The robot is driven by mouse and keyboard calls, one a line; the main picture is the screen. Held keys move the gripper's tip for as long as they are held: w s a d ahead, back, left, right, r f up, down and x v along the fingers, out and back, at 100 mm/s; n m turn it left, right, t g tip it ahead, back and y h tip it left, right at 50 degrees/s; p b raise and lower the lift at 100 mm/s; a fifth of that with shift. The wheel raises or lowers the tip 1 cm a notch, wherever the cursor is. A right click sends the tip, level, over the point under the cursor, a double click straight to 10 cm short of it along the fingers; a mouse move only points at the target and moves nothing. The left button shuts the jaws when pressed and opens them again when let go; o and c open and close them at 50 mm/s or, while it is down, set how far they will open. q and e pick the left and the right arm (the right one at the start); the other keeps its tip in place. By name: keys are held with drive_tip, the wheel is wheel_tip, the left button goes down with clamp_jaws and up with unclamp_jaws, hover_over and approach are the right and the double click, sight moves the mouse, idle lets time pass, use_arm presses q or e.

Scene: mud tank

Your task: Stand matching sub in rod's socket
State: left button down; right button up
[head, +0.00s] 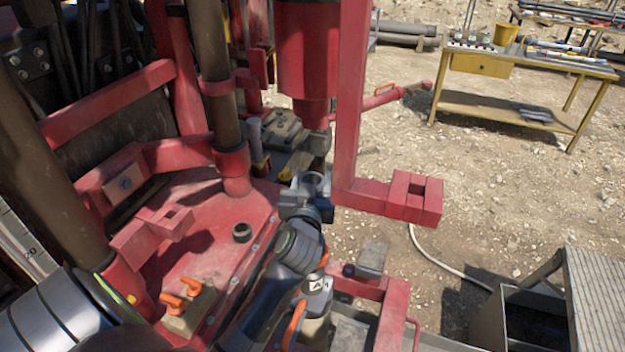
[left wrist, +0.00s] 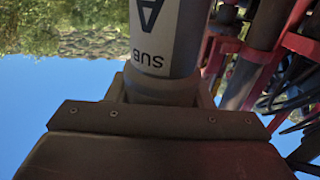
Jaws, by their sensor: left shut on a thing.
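My left gripper (head: 308,200) is shut on a grey metal sub (head: 313,183). Its round, hollow-looking top shows between the jaws in the head view, clear of the red deck. In the left wrist view the sub (left wrist: 168,40) is a grey cylinder with dark lettering "SUB" and "A", upside down in that picture; the jaws (left wrist: 160,95) close around it. My wrist hides its lower part in the head view. My right gripper is not in view.
A red upright post (head: 350,100) with a bracket (head: 415,197) stands close right of my gripper. A red cylinder (head: 308,50) hangs beyond it. Orange-handled levers (head: 172,303) sit at the deck's front. A pale, A-marked object (head: 318,290) shows below my wrist.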

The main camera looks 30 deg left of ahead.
use_arm(q)
drive_tip(key=shift+f+b, duration=1.7)
drive_tip(key=shift+f, duration=0.3)
drive_tip(key=shift+f+b, duration=1.6)
drive_tip(key=shift+f, duration=0.05)
